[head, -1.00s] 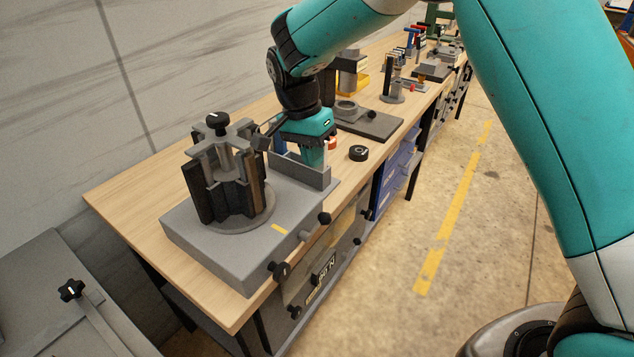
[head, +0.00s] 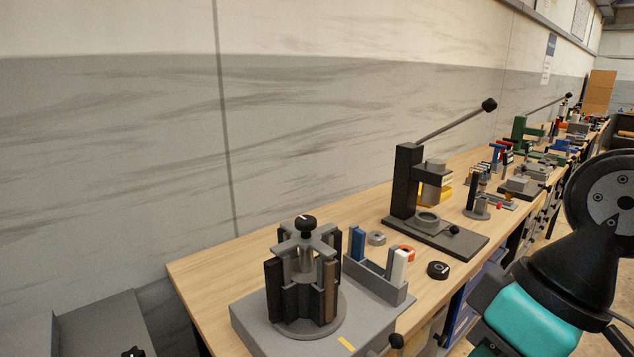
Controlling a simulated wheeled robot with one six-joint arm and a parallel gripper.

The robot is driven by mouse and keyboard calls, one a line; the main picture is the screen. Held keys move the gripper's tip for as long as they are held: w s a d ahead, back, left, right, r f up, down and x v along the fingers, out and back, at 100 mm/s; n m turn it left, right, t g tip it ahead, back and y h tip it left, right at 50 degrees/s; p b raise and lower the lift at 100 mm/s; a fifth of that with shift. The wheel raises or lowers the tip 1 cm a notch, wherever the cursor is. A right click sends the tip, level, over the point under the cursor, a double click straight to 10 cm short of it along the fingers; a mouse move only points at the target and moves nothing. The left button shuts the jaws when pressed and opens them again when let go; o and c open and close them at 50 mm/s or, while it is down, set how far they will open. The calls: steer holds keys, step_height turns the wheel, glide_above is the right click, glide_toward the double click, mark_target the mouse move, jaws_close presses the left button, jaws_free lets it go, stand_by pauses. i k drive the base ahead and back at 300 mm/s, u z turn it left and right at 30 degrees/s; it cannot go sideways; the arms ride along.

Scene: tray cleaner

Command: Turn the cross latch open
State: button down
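The cross latch (head: 311,239) is a grey four-armed piece with a black knob (head: 305,223) on top. It sits over a round holder of upright black pieces and one brown piece (head: 331,292), on a grey base (head: 252,318) at the bench's near end. Whether its arms sit over the pieces or over gaps is hard to tell. My gripper (head: 515,318), teal and dark grey, is at the lower right, well apart from the latch. Its fingertips are not clearly shown, so its opening cannot be read.
A grey bracket (head: 372,279) beside the holder has a blue block (head: 357,244) and a white block (head: 399,267) at its ends. A black puck (head: 438,270) and a lever press (head: 405,182) stand farther along the bench. The wall is behind.

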mark_target(304, 232)
steer(key=z, duration=0.5)
steer(key=i, duration=0.4)
steer(key=u, duration=1.25)
